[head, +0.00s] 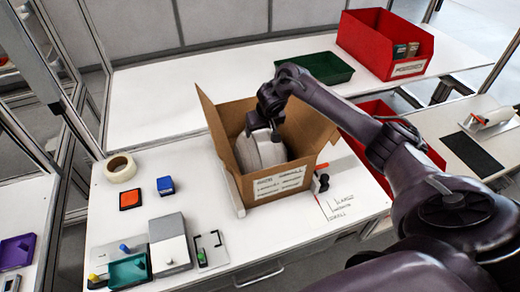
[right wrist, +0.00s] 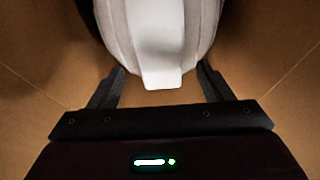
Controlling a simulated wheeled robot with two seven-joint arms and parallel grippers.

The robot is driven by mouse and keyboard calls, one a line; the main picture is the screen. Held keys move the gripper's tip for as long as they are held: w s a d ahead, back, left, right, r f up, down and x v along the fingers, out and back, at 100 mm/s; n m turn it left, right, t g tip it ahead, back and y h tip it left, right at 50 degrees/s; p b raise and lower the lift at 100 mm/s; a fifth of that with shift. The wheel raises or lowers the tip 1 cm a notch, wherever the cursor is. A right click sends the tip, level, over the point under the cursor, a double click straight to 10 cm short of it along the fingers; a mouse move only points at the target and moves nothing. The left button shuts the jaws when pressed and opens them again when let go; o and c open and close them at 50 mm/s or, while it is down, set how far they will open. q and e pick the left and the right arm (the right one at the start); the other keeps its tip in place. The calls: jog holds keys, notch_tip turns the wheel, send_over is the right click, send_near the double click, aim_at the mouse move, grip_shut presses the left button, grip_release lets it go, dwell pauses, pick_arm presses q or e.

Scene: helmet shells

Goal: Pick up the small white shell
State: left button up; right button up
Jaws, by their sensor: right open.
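The small white shell (head: 262,151) lies inside an open cardboard box (head: 280,184) on the white table. In the right wrist view the shell (right wrist: 158,40) fills the top middle, with a tab pointing toward my gripper. My right gripper (head: 265,122) reaches down into the box from above, over the shell's far part. In the right wrist view its two fingers (right wrist: 161,80) are apart, one on each side of the shell's tab. The arm hides part of the box's far side. My left gripper is not in view.
The cardboard box walls stand close around my right gripper. A green tray (head: 318,68) and a red bin (head: 385,40) are on the back table. A tape roll (head: 120,168), a blue block (head: 165,185) and small fixtures lie left of the box.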

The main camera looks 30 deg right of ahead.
jog(key=shift+x, duration=1.1)
jog(key=shift+w, duration=0.1)
jog(key=shift+r, duration=0.1)
jog(key=shift+c, duration=0.3)
jog(key=shift+c, duration=1.3)
grip_shut()
jog(key=shift+r, duration=0.1)
